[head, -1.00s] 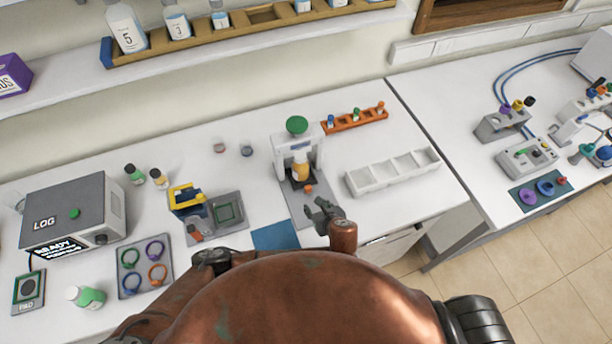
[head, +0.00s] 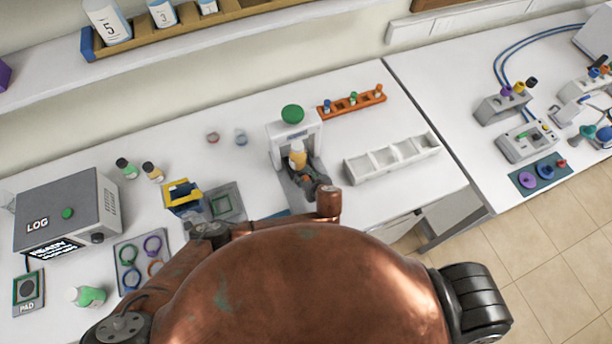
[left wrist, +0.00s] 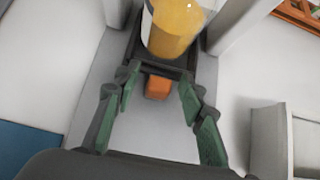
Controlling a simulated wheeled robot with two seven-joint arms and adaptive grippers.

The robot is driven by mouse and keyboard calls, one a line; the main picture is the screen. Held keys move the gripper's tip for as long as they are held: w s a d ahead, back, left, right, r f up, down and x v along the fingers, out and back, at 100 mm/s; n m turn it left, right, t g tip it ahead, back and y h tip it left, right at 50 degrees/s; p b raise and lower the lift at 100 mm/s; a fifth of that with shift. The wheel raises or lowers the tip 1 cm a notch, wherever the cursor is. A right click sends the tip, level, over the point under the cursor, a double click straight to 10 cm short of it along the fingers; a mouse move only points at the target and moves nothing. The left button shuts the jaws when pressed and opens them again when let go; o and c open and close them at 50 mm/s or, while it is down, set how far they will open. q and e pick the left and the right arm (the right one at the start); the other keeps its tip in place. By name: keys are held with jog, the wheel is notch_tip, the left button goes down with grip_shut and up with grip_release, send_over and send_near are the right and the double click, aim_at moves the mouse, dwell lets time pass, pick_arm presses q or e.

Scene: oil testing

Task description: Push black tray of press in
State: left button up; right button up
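The press (head: 294,130) is a white frame with a green knob on top, standing on a grey base plate. An amber bottle (head: 298,158) with a yellowish body stands on its black tray (left wrist: 178,73), between the posts; the bottle also shows in the left wrist view (left wrist: 173,30). An orange handle (left wrist: 158,88) sticks out of the tray's front. My left gripper (left wrist: 157,84) is open, with its green-padded fingers apart on either side of the handle and the fingertips near the tray's front edge. I cannot tell whether they touch. My right gripper is not in view.
A white compartment box (head: 392,157) stands right of the press, and an orange rack (head: 351,101) with small vials stands behind it. A yellow and blue device (head: 184,197) and a grey square pad (head: 226,202) are to the left. A blue mat (left wrist: 26,148) lies nearby.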

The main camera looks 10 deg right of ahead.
pick_arm(q)
jog(key=shift+w+f, duration=0.1)
grip_shut()
dwell(0.5)
